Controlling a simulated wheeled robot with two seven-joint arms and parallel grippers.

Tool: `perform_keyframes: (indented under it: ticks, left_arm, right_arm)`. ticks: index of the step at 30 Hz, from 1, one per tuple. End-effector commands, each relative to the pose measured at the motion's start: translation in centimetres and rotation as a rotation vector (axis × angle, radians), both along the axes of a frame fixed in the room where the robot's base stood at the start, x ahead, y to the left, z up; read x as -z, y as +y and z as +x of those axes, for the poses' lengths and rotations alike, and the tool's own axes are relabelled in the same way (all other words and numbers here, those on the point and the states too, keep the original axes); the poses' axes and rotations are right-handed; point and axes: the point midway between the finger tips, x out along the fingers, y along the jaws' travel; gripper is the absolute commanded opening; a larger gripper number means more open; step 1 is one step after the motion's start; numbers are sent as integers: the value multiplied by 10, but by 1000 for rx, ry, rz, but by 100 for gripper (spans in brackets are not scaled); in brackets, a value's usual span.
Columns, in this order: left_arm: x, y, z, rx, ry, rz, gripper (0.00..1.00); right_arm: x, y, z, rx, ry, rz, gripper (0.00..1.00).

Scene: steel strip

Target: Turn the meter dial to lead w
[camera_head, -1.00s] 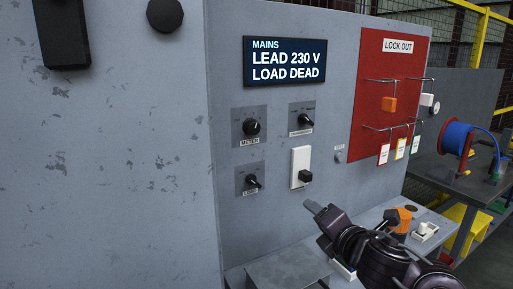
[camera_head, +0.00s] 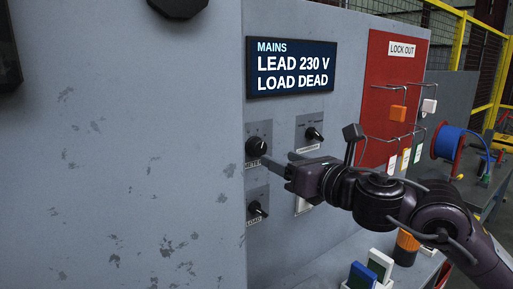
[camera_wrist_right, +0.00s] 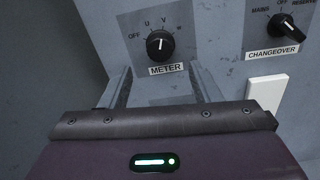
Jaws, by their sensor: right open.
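The meter dial (camera_head: 257,147) is a round black knob on a grey plate on the panel. In the right wrist view the dial (camera_wrist_right: 160,45) has marks OFF, U, V and a partly readable one at right, above a METER label. Its white pointer line is roughly upright; I cannot tell which mark it is on. My right gripper (camera_head: 277,162) is in front of the panel by the dial. In the wrist view its two fingers (camera_wrist_right: 163,85) are apart, just below the dial, with nothing between them. My left gripper is not in view.
The display (camera_head: 291,67) reads MAINS, LEAD 230 V, LOAD DEAD. The changeover knob (camera_head: 314,134) is right of the meter dial, and another knob (camera_head: 257,209) is below it. A red lock-out board (camera_head: 378,75) with hooks and tags is farther right. A blue reel (camera_head: 449,142) stands beyond.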

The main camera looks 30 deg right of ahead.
Motion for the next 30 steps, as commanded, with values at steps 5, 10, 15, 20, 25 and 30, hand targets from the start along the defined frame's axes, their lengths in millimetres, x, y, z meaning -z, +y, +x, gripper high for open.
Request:
perform_keyframes:
  ticks: [5, 10, 15, 20, 25, 30]
  left_arm:
    - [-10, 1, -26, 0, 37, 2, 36]
    - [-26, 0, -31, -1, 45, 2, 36]
    - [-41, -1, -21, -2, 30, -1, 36]
    - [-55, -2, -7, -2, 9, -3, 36]
    - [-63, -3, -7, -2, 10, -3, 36]
    - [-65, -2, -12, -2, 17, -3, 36]
  right_arm:
    - [-2, 3, 20, 2, 5, -3, 57]
    - [-5, 8, 39, 0, 4, -2, 57]
    - [-6, 8, 53, 4, -1, 5, 57]
    - [-5, 9, 62, 3, -1, 8, 57]
    - [-3, 11, 69, 3, -1, 4, 57]
    - [-1, 12, 72, 3, 0, 3, 57]
